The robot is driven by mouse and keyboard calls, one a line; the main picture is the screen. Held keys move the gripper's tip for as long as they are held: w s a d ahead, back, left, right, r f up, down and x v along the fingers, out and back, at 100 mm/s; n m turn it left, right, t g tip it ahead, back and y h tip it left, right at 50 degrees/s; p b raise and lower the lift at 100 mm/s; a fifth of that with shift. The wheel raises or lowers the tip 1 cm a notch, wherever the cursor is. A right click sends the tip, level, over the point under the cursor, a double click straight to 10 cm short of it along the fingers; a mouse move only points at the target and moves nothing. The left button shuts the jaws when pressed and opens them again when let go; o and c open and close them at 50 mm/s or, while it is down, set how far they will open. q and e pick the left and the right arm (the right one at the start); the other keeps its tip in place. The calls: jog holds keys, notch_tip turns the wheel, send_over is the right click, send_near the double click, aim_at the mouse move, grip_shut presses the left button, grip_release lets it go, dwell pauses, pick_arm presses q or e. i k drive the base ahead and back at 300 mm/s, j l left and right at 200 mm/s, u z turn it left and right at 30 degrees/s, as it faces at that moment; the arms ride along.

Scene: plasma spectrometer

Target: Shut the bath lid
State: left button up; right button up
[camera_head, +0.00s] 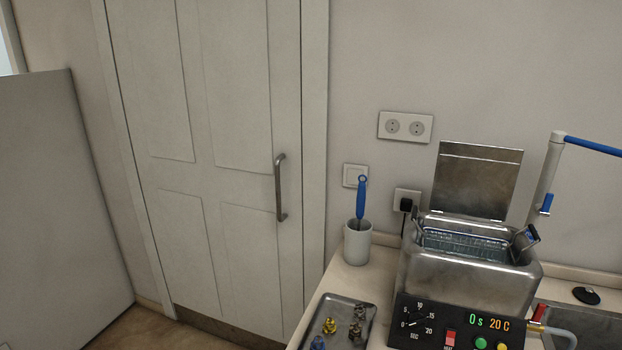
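The bath (460,286) is a steel box on the counter at the lower right, with a dial, buttons and a display reading 0 s and 20 C. Its lid (477,182) stands open, upright at the back edge against the wall. A basket with handles (527,238) sits inside the open bath. Neither of my grippers shows in the head view.
A metal tray (350,334) with small coloured parts lies left of the bath. A white cup (357,243) holds a blue-handled tool (360,203). A sink (585,325) and a tap (545,180) with a blue lever are on the right. A closed door (215,150) is on the left.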

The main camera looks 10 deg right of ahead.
aim_at(470, 180)
jog(key=z, duration=1.2)
